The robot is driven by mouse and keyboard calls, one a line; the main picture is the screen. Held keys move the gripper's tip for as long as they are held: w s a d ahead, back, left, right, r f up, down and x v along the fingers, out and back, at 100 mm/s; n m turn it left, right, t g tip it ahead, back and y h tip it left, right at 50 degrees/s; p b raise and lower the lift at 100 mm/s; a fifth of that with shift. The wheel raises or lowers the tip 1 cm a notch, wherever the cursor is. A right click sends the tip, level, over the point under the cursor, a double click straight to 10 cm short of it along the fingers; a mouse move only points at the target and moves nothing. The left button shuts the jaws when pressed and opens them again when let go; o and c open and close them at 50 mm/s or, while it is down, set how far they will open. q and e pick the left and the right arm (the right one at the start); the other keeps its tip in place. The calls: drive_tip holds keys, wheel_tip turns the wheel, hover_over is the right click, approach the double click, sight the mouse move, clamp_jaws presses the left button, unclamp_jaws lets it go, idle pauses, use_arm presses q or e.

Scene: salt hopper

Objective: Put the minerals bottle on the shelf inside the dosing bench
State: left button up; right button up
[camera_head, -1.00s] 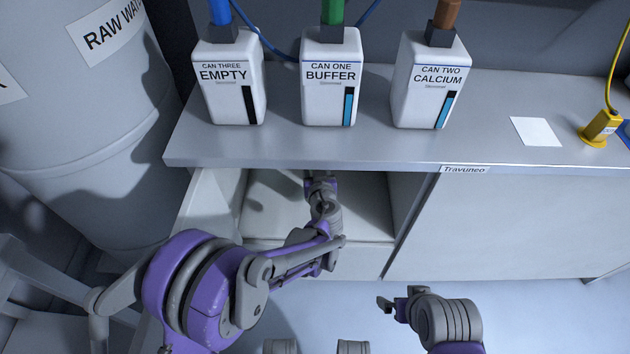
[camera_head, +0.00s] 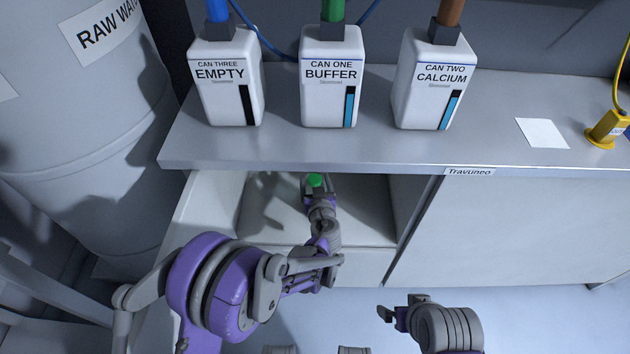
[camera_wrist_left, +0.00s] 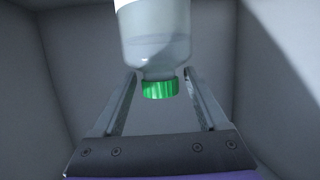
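The minerals bottle stands inside the open bay of the dosing bench. In the head view only its green cap (camera_head: 315,180) shows, just under the benchtop edge. In the left wrist view the clear bottle (camera_wrist_left: 157,45) fills the upper middle, its green cap towards the camera. My left gripper (camera_wrist_left: 160,80) has its fingers spread, one on each side of the cap and neck, with gaps visible. In the head view my left gripper (camera_head: 318,190) reaches into the bay. The shelf (camera_head: 365,228) is the pale bay floor. My right gripper (camera_head: 385,308) is empty and open in front of the bench.
The benchtop (camera_head: 300,150) overhangs the bay and carries three cans, marked EMPTY (camera_head: 225,90), BUFFER (camera_head: 332,90) and CALCIUM (camera_head: 432,90). A closed panel (camera_head: 500,225) borders the bay on the right. A large grey tank (camera_head: 85,140) stands at left.

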use_arm(q)
drive_tip(key=shift+r, duration=0.2)
drive_tip(key=shift+s+r, duration=0.1)
drive_tip(key=shift+s, duration=0.2)
drive_tip(key=p+v, duration=0.2)
drive_tip(key=v, duration=0.9)
drive_tip(key=shift+s, duration=0.2)
drive_tip(key=shift+r, duration=0.1)
